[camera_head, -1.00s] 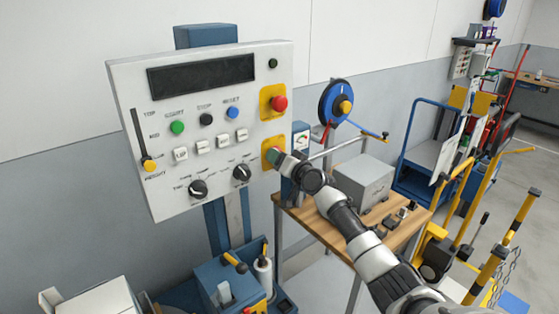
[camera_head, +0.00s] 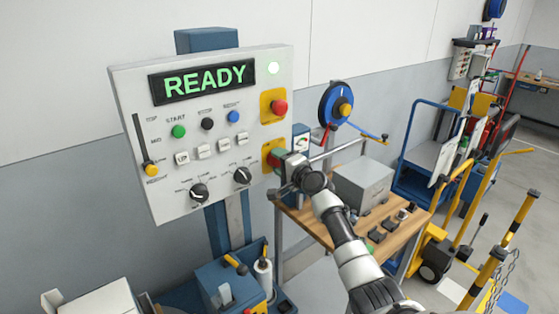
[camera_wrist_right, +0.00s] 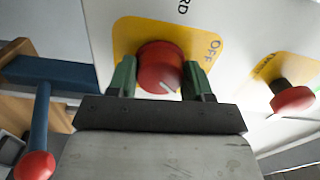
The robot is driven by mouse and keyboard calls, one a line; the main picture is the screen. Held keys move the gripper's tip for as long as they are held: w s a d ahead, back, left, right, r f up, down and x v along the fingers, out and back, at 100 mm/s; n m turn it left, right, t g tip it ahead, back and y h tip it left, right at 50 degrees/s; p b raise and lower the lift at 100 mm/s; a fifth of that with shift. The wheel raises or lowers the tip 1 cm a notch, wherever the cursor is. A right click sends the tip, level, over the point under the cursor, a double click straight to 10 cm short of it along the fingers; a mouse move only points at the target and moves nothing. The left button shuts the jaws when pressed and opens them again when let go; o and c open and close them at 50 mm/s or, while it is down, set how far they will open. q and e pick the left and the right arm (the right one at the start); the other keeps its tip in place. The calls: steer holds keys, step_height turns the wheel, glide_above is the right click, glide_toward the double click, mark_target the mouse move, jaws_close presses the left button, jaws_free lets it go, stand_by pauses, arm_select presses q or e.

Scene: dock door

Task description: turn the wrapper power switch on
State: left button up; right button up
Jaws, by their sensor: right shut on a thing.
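The wrapper control panel (camera_head: 140,100) stands upright, its display (camera_head: 203,81) showing green READY, and the round lamp (camera_head: 273,68) at its top right glows. The power switch is a red knob (camera_wrist_right: 160,67) on a yellow plate (camera_wrist_right: 130,38), with OFF printed at the plate's right in the wrist view. The knob's white pointer line slants and does not point at OFF. My right gripper (camera_wrist_right: 160,78) is shut on the knob, one green finger on each side. It also shows in the head view (camera_head: 276,161), mostly hiding the knob. My left gripper is not in view.
A red emergency button (camera_head: 279,106) sits just above the switch. Selector dials (camera_head: 199,192) and coloured buttons (camera_head: 179,131) fill the panel's left. A wooden table (camera_head: 300,222) with a grey box (camera_head: 364,184) stands right, behind my arm.

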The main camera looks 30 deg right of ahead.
steer(key=shift+d+r+m, duration=0.1)
steer(key=shift+m, duration=0.6)
steer(key=o, duration=0.9)
steer(key=s, duration=0.7)
steer(key=s+d+b, duration=0.1)
steer(key=s, duration=0.2)
steer(key=shift+s, duration=0.4)
